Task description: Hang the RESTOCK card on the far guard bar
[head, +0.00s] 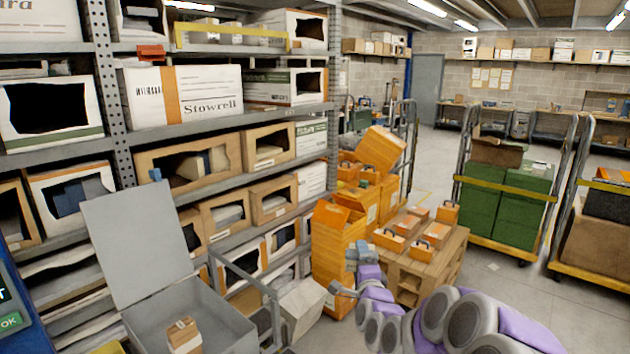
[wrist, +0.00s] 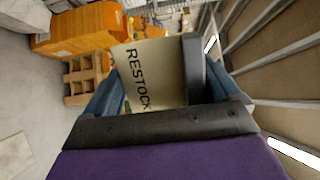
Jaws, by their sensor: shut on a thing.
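The cream RESTOCK card (wrist: 158,72), with dark lettering, is between the blue-grey fingers of my gripper (wrist: 155,90) in the wrist view. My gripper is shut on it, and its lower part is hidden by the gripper. In the head view my gripper (head: 352,272) is low, in front of the orange boxes; I cannot make out the card there. A yellow guard bar (head: 232,39) runs across the front of an upper rack shelf at upper left, well above and apart from my gripper. Whether this is the far bar, I cannot tell.
A rack (head: 118,110) of torn-open cartons fills the left. An open grey box (head: 130,240) stands at lower left. Orange boxes (head: 335,240) and a pallet stack (head: 440,260) lie just beyond my gripper. Roll cages (head: 505,187) stand right. Open floor shows behind the pallet.

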